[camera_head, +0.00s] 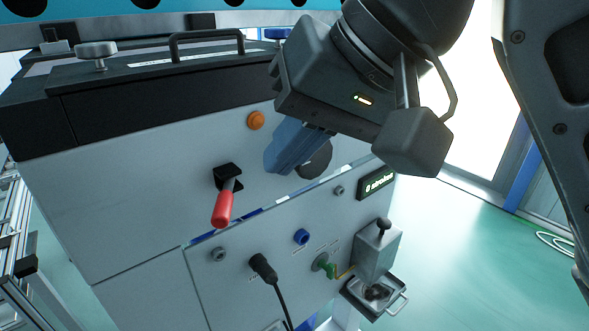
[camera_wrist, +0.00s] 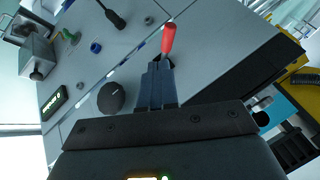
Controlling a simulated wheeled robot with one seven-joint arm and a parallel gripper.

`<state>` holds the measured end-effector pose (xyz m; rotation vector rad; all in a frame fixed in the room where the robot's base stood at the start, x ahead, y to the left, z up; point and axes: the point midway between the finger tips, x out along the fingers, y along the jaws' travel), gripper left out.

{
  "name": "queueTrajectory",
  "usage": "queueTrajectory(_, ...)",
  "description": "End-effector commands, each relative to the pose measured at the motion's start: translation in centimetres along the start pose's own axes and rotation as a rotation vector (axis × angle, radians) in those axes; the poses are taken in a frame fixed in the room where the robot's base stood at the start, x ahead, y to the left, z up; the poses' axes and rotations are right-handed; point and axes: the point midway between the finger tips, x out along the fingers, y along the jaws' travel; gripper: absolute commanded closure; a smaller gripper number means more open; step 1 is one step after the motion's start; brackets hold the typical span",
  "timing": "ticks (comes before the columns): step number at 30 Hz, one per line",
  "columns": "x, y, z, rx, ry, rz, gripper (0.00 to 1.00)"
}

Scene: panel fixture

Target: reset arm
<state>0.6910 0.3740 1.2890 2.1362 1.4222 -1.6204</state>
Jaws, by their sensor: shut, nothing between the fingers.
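My gripper (camera_head: 275,160) is in front of the panel's upper face in the head view, with its blue fingers together and nothing between them. In the wrist view, my gripper (camera_wrist: 158,64) points toward the red-handled lever (camera_wrist: 168,38). In the head view the red lever (camera_head: 223,205) hangs down and tilts slightly on its black mount, left of and below the fingers. The fingers look apart from it. A round black knob (camera_head: 316,160) is partly hidden behind the fingers; it shows fully in the wrist view (camera_wrist: 111,97).
An orange button (camera_head: 256,120) is above the lever. Below are a black plug with cable (camera_head: 263,268), a blue socket (camera_head: 301,237), a green connector (camera_head: 324,265), a lit display (camera_head: 377,184) and a grey dispenser with tray (camera_head: 378,250). A black handle (camera_head: 207,37) tops the fixture.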

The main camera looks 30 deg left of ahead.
Motion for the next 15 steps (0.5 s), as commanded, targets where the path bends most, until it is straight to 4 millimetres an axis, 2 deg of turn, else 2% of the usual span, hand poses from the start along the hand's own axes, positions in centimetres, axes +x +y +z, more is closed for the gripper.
queueTrajectory(8,0.1,0.0,-0.1,0.005,0.008,-0.015,1.00)
queueTrajectory(15,3.2,0.8,0.2,0.084,0.152,-0.178,1.00)
